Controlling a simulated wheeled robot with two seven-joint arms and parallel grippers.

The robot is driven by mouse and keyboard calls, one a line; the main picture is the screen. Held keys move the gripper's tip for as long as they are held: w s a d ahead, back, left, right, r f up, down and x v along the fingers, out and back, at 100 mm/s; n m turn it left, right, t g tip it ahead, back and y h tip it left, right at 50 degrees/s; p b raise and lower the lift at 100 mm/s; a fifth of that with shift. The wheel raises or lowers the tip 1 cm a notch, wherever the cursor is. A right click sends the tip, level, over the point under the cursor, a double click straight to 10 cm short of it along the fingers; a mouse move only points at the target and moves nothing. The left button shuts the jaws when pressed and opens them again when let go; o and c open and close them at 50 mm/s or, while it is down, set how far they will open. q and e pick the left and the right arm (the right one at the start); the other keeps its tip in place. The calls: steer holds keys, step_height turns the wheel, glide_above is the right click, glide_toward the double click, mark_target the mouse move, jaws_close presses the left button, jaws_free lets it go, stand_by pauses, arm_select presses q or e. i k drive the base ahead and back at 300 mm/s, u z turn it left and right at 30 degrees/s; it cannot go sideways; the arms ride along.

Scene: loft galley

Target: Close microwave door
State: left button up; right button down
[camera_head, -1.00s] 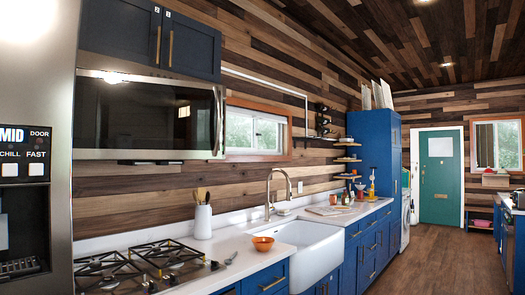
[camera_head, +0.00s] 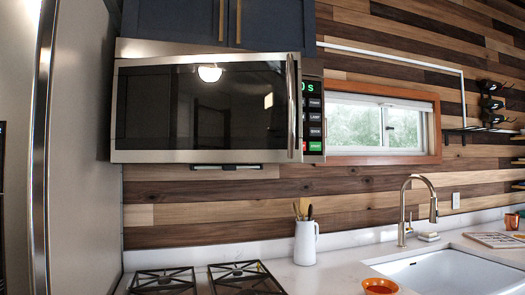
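The microwave (camera_head: 218,48) is mounted under dark cabinets, left of the window. Its dark glass door (camera_head: 200,108) has a steel frame and a vertical handle (camera_head: 292,108) at its right edge. The door edge and handle partly cover the lit control panel (camera_head: 314,115), so the door looks slightly ajar. No clear gap or interior shows, so how far it is open cannot be told. Neither of my grippers is in view.
A steel fridge (camera_head: 85,150) stands close on the left. Below the microwave are stove burners (camera_head: 205,280) and a white utensil jug (camera_head: 305,243). A sink (camera_head: 450,272), faucet (camera_head: 408,210) and orange bowl (camera_head: 380,286) are to the right.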

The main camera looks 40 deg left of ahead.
mark_target(242, 107)
steer(key=u, duration=1)
steer(key=i, duration=0.9)
steer(key=u, duration=0.95)
